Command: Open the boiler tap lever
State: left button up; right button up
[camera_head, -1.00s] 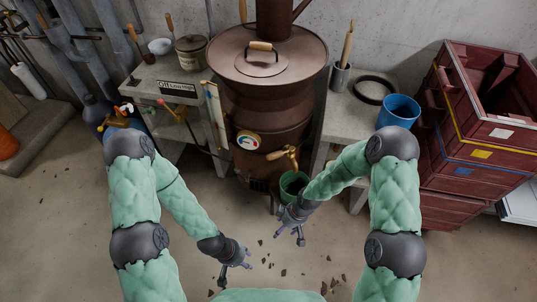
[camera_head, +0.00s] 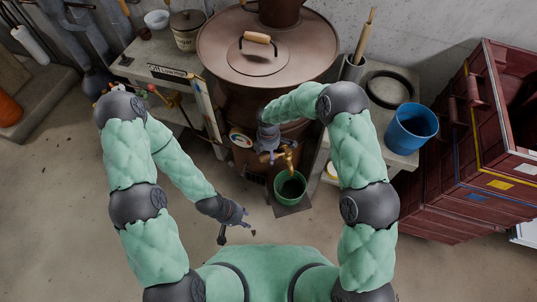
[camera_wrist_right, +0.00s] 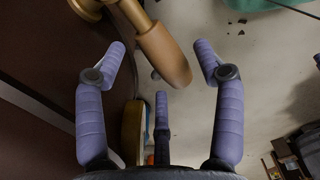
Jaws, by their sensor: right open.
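The boiler (camera_head: 222,62) is a large brown metal drum with a lid. Its brass tap (camera_head: 289,160) sticks out low at the front, above a green bucket (camera_head: 291,188). In the right wrist view, the tap's wooden lever handle (camera_wrist_right: 166,52) lies between the spread fingertips of my right gripper (camera_head: 268,155), with no clear contact. My right gripper is open and hides the lever in the head view. My left gripper (camera_head: 233,222) hangs low over the floor, away from the boiler, with its fingers apart and empty.
A round gauge (camera_head: 240,138) sits on the boiler just left of my right gripper. A blue bucket (camera_head: 410,128) stands on the right bench, beside stacked red crates (camera_head: 468,150). A left bench holds a lidded pot (camera_head: 187,32). The floor in front is clear except for small debris.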

pick_arm(q)
jog(key=shift+f, duration=0.25)
pick_arm(e)
jog(key=shift+f, duration=0.85)
grip_shut()
